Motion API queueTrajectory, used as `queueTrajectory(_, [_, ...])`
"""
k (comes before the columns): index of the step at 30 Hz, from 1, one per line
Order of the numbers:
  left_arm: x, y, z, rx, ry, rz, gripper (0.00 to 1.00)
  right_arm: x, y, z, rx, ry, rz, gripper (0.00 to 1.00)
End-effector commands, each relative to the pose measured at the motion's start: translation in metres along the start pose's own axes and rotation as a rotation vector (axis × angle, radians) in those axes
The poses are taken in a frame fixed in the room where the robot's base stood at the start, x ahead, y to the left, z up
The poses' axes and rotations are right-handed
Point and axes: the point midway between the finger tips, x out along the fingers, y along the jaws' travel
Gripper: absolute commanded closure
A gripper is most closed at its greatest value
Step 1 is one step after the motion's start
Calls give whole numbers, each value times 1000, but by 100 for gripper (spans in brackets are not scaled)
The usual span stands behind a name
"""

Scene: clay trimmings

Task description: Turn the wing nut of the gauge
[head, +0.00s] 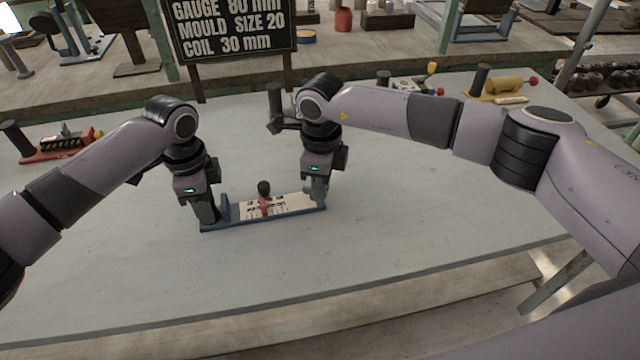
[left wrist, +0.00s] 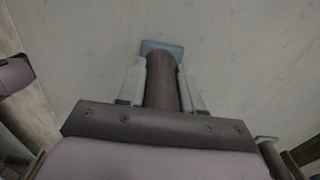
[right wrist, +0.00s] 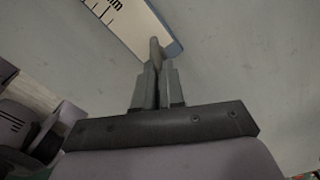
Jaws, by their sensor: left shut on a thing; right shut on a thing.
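The gauge (head: 293,204) lies on the table, a blue base with a white marked scale and a small reddish slider with a dark knob (head: 264,188). My left gripper (head: 207,217) is shut on the dark round handle (left wrist: 160,82) at the gauge's left end; the blue end of the base (left wrist: 163,46) shows beyond it. My right gripper (head: 318,193) is at the right end. In the right wrist view, its fingers are closed on a thin grey piece, apparently the wing nut (right wrist: 155,48), beside the scale's edge. The fingers hide most of it.
A red-based tool (head: 62,146) stands at the table's left, and a yellow one (head: 497,86) at the back right. A dark sign (head: 232,27) with lettering stands behind. The table in front of the gauge is clear.

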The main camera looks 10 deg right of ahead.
Motion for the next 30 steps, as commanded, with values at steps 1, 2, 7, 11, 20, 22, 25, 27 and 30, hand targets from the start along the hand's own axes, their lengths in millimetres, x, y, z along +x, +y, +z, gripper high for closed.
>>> queueTrajectory(1, [0,0,0,0,-1,-1,100,-1,-1,1,-45,-2,-1,100])
queueTrajectory(2, [0,0,0,0,-1,0,100,-1,-1,1,-73,-2,-1,100])
queueTrajectory(7, [0,0,0,0,-2,0,100,-1,-3,1,-234,0,-1,100])
queueTrajectory(11, [0,0,0,0,-2,0,100,-1,-5,2,-357,-1,-1,100])
queueTrajectory(20, [0,0,0,0,-2,0,100,-1,-8,4,-643,-1,-2,100])
queueTrajectory(22, [0,0,0,0,-2,0,100,-1,-9,4,-707,-1,-1,100])
queueTrajectory(25, [0,0,0,0,-2,0,100,-1,-9,5,-794,-1,-1,100])
queueTrajectory(27, [0,0,0,0,-2,0,100,-1,-10,6,-851,-1,0,100])
queueTrajectory(30, [0,0,0,0,-2,0,100,-1,-10,6,-922,-1,0,100])
